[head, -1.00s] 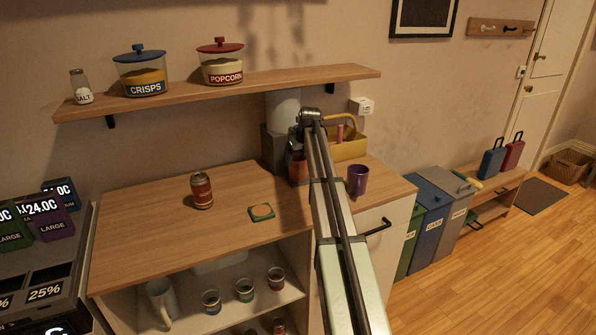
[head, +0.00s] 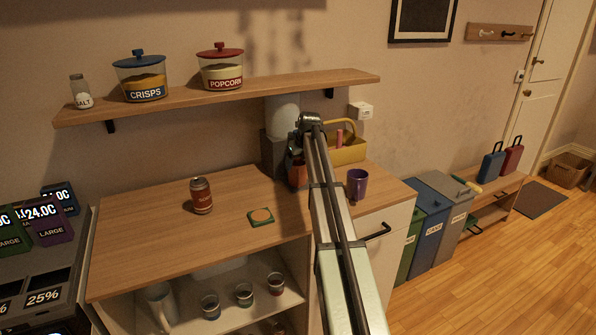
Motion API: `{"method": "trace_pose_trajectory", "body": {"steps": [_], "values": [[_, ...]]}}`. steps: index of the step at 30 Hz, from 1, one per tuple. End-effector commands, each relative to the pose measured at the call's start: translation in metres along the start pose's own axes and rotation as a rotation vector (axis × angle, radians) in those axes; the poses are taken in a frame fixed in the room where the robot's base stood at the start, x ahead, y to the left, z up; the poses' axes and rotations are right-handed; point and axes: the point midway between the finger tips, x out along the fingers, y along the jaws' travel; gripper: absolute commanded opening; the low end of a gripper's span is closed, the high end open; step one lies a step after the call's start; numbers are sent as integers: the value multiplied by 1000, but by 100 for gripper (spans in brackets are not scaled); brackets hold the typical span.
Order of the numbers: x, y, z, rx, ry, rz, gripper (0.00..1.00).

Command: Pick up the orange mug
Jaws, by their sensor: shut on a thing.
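The orange mug (head: 297,173) is at the back of the wooden counter, left of my arm and partly hidden behind it. My gripper (head: 296,150) hangs down from the end of my arm onto the mug and is shut on it. My arm covers most of the fingers, so the exact grip is hard to see. I cannot tell whether the mug's base touches the counter.
A purple mug (head: 358,184) stands to the right, with a yellow caddy (head: 347,153) behind. A grey dispenser (head: 273,152) is close behind the orange mug. A can (head: 201,195) and a green coaster (head: 260,217) are left on the counter (head: 140,235). A shelf (head: 270,84) runs above.

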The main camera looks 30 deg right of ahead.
Motion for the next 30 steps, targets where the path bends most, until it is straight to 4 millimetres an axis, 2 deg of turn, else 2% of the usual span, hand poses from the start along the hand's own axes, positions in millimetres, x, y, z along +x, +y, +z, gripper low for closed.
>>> {"method": "trace_pose_trajectory", "body": {"steps": [11,20,30], "values": [[-4,0,2,0,-1,0,3],[-15,0,7,0,-1,0,3],[-25,0,-20,1,-1,-1,3]]}}
